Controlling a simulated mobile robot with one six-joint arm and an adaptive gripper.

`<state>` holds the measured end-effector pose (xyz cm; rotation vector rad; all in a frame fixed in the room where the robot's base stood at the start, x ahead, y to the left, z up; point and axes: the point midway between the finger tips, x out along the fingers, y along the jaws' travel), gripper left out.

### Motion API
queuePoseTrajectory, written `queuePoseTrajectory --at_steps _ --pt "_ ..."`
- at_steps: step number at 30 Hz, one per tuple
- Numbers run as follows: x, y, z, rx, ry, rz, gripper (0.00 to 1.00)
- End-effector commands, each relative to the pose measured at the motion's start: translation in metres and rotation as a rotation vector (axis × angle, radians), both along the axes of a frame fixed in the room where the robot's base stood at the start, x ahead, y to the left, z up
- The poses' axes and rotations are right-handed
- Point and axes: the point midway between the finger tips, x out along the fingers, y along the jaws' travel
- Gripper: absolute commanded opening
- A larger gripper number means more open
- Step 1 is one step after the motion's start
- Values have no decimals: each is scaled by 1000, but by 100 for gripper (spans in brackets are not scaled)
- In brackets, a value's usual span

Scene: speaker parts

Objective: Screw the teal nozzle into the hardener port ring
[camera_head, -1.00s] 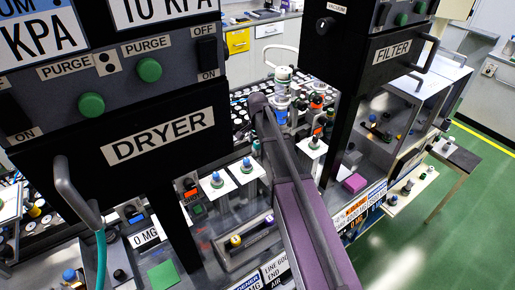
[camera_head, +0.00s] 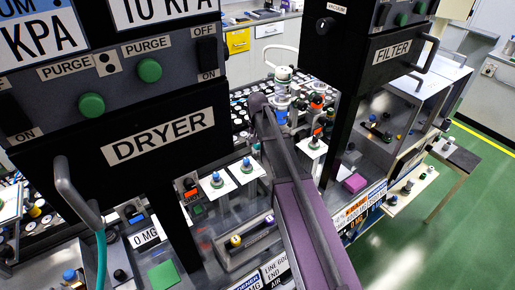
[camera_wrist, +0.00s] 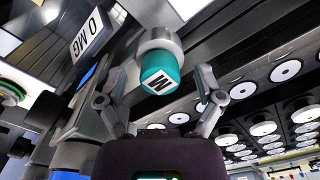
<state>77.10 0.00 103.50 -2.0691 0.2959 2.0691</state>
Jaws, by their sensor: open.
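In the wrist view a teal cylinder (camera_wrist: 159,70), which looks like the teal nozzle, carries a white label with a dark letter. A pale grey-white collar (camera_wrist: 158,40) sits directly behind it; I cannot tell whether this is the hardener port ring or how the two are joined. My gripper (camera_wrist: 161,80) is open, with one finger on each side of the teal cylinder. The fingers appear apart from it, with a gap on both sides. In the head view my arm hides the gripper, and I cannot make out the teal nozzle there.
The black DRYER panel (camera_head: 165,135) stands close at left and the FILTER panel (camera_head: 390,52) at right. Blue-topped fittings on white plates (camera_head: 217,187) stand left of my arm. In the wrist view, rows of white round caps (camera_wrist: 262,128) fill the right side.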

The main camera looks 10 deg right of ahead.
Motion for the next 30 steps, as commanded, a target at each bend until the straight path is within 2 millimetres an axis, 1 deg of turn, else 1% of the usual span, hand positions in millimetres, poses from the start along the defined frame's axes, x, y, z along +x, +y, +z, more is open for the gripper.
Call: queuePoseTrajectory --at_steps 30 --pt "0 1 1 0 0 686 86"
